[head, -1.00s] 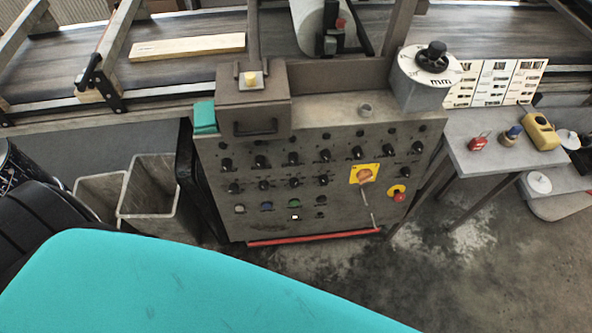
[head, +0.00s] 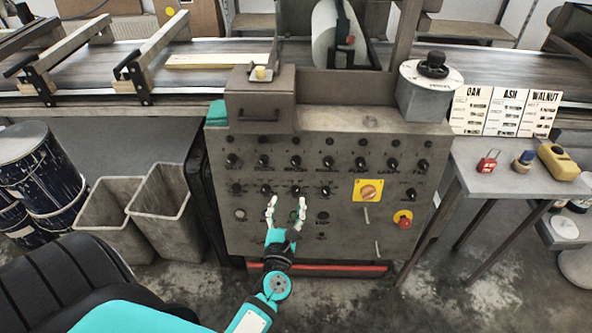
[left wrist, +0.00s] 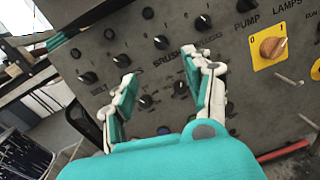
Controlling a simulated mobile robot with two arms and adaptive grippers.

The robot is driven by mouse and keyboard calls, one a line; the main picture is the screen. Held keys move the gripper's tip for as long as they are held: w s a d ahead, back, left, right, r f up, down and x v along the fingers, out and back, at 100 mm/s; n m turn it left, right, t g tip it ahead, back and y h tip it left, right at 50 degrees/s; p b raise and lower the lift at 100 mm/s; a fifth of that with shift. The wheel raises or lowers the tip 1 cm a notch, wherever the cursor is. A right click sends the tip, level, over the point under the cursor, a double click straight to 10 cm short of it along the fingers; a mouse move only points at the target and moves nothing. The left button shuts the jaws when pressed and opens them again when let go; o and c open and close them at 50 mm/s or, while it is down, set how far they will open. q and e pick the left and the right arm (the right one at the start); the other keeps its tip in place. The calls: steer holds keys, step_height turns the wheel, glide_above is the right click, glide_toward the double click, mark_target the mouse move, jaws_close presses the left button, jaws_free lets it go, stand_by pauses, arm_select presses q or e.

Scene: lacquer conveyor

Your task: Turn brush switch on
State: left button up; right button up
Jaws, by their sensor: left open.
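The brush switch (head: 295,162) is a black knob in the upper row of the grey control panel (head: 230,215). The word BRUSH is legible by its knob (left wrist: 161,42) in the left wrist view. My left gripper (head: 286,205) is open and empty in front of the panel, below the brush switch in the picture. In the left wrist view its two teal-padded fingers (left wrist: 160,80) are spread, with lower-row knobs showing between them. The brush switch shows just above the fingertips, apart from them. My right gripper is not in view.
Similar black knobs sit close on both sides. A yellow-plated rotary switch (head: 368,191) and a red emergency button (head: 403,219) are to the right. Grey bins (head: 165,212) stand left of the panel, a side table (head: 490,180) right. A red bar (head: 330,268) runs along the panel's bottom.

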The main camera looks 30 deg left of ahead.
mark_target(295, 166)
arm_select(q)
steer(key=x, duration=1.3)
steer(key=shift+w, duration=0.25)
steer(key=shift+w+a, duration=0.25)
steer(key=shift+w, duration=0.3)
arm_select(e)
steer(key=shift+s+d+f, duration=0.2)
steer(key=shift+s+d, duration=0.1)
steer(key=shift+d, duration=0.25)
arm_select(q)
steer(key=c, duration=0.8)
jaws_close()
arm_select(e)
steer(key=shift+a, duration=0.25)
